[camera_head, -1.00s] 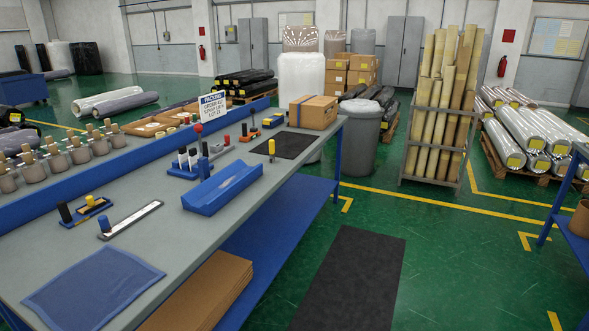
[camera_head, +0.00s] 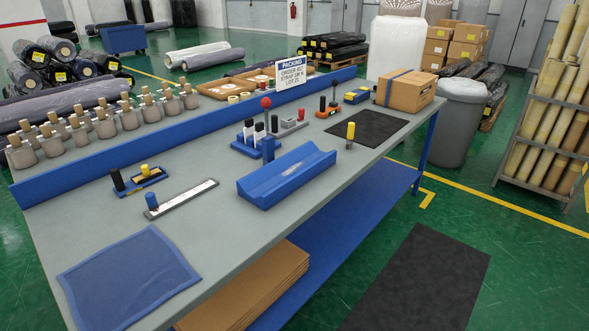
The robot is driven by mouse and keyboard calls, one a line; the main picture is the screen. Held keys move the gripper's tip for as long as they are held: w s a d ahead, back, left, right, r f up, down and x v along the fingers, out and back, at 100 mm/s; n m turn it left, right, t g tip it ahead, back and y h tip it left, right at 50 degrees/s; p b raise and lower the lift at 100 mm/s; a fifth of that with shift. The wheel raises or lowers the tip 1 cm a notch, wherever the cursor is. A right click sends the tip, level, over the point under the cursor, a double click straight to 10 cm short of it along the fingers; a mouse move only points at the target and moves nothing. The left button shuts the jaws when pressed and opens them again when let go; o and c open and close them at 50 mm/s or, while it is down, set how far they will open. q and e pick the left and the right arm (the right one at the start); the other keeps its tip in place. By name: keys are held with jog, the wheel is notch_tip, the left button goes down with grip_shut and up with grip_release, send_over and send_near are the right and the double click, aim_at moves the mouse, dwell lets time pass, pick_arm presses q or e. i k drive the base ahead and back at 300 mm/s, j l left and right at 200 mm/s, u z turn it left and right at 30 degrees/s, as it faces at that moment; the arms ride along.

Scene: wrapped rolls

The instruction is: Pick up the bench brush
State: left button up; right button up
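I cannot tell for certain which item is the bench brush. On the grey bench (camera_head: 225,215), a long dark-edged strip with a pale top (camera_head: 182,199) and an upright blue knob lies toward the left. Behind it is a small yellow-and-dark item (camera_head: 147,177) with a yellow knob, beside a black upright grip (camera_head: 117,180). A small yellow-topped upright item with a dark lower part (camera_head: 350,135) stands near the black mat. Neither of my grippers is in view.
A blue cradle (camera_head: 285,178) lies mid-bench, near a blue holder (camera_head: 245,148) with several upright pieces. A blue cloth (camera_head: 128,270) covers the near left corner. A cardboard box (camera_head: 408,92) stands at the far end. Green floor is open on the right, around a dark floor mat (camera_head: 425,280).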

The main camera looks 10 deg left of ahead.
aim_at(351, 126)
jog(key=i+u, duration=0.1)
jog(key=u, duration=0.4)
jog(key=i+l+u, duration=0.3)
jog(key=l, duration=0.25)
jog(key=i+l+u, duration=0.15)
jog(key=l, duration=0.2)
jog(key=i+l+u, duration=0.35)
jog(key=l, duration=0.3)
jog(key=k, duration=0.05)
